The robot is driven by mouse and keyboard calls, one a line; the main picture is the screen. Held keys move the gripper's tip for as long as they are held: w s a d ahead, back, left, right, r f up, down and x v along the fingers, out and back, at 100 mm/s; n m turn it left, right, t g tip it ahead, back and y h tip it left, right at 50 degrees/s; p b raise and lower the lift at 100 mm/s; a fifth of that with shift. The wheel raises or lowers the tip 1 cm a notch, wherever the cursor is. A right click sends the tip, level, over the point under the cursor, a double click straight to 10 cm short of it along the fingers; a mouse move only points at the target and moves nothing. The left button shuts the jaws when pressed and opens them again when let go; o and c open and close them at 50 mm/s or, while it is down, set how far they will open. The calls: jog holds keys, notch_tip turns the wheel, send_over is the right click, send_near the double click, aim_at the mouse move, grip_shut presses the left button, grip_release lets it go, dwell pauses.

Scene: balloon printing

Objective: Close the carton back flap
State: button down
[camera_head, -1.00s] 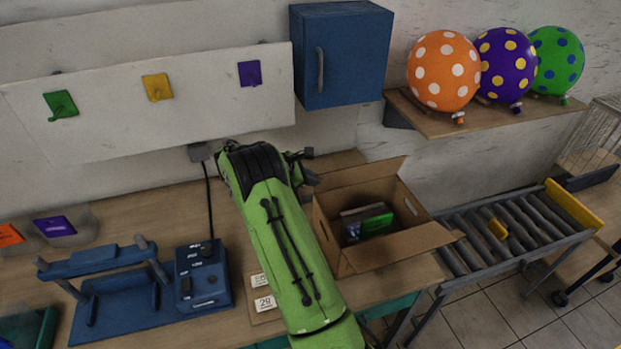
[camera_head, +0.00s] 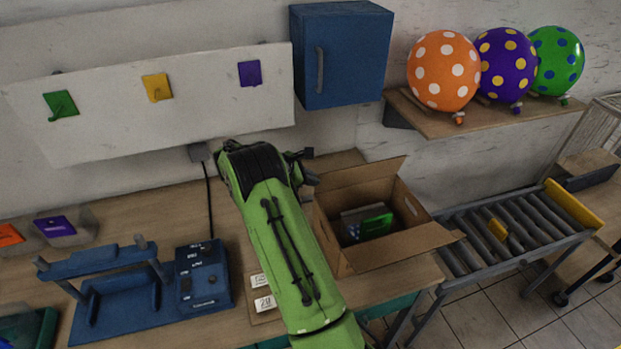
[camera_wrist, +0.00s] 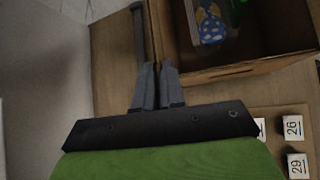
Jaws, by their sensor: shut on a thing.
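The open brown carton (camera_head: 340,240) stands on the table with a green item (camera_head: 376,225) inside. Its back flap (camera_head: 360,172) is raised and leans back toward the wall. Its front flap (camera_head: 405,248) is folded outward. My gripper is at the left end of the back flap, mostly hidden behind my green arm in the head view. In the wrist view my gripper (camera_wrist: 158,68) has its fingers close together at the carton's corner, shut on the thin flap edge. The carton (camera_wrist: 240,70) fills the upper right there.
A roller conveyor (camera_head: 515,235) stands to the right of the carton. A blue cabinet (camera_head: 342,55) and a shelf (camera_head: 480,118) with balloons are above. A blue control box (camera_head: 203,278) and number labels (camera_wrist: 293,127) are on the table. A grey bar (camera_wrist: 138,45) lies left of my fingers.

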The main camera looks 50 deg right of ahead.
jog(key=shift+f+b, duration=0.1)
jog(key=shift+b, duration=0.25)
jog(key=s+a+f+m+t+h+b, duration=0.1)
jog(key=s+f+m+t+h+b, duration=0.1)
jog(key=b, duration=0.7)
jog(key=s+a+f+m+t+h+b, duration=0.1)
jog(key=s+f+m+t+h+b, duration=0.1)
jog(key=b, duration=0.7)
jog(key=s+a+f+m+t+h+b, duration=0.1)
jog(key=s+f+t+h+b, duration=0.1)
jog(key=b, duration=0.7)
jog(key=shift+a+f+m+t, duration=0.1)
jog(key=shift+f+m+t, duration=0.2)
jog(key=shift+f+m, duration=0.1)
jog(key=shift+r+b, duration=0.1)
jog(key=shift+b, duration=0.2)
jog(key=c, duration=1.3)
grip_release()
